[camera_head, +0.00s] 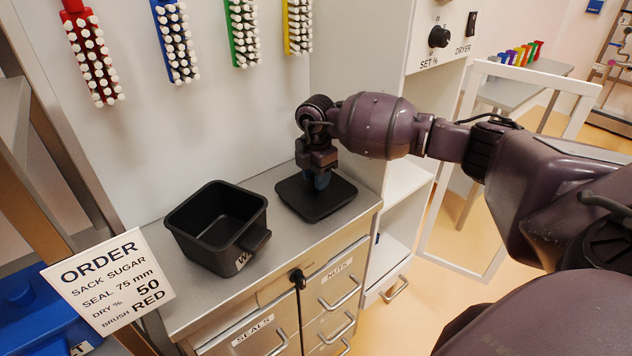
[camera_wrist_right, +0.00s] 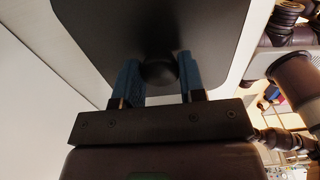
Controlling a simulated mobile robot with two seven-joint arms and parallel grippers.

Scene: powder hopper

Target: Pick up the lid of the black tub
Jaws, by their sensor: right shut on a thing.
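The black tub (camera_head: 219,222) stands open and empty on the steel counter, its handle block toward the front right. Its black square lid (camera_head: 333,203) is to the right of the tub, flat and on or just above the counter; I cannot tell which. My right gripper (camera_head: 321,180) points down over the lid's middle. In the right wrist view my right gripper (camera_wrist_right: 158,80) has its blue fingers on either side of the lid's round knob (camera_wrist_right: 158,73), shut on it. The dark lid plate (camera_wrist_right: 150,28) fills the top of that view. My left gripper is not in view.
The steel counter (camera_head: 180,292) has drawers below. An order sign (camera_head: 108,281) stands at the front left beside a blue container (camera_head: 35,318). Red, blue, green and yellow brushes (camera_head: 243,33) hang on the wall behind. A dryer cabinet (camera_head: 438,45) stands to the right.

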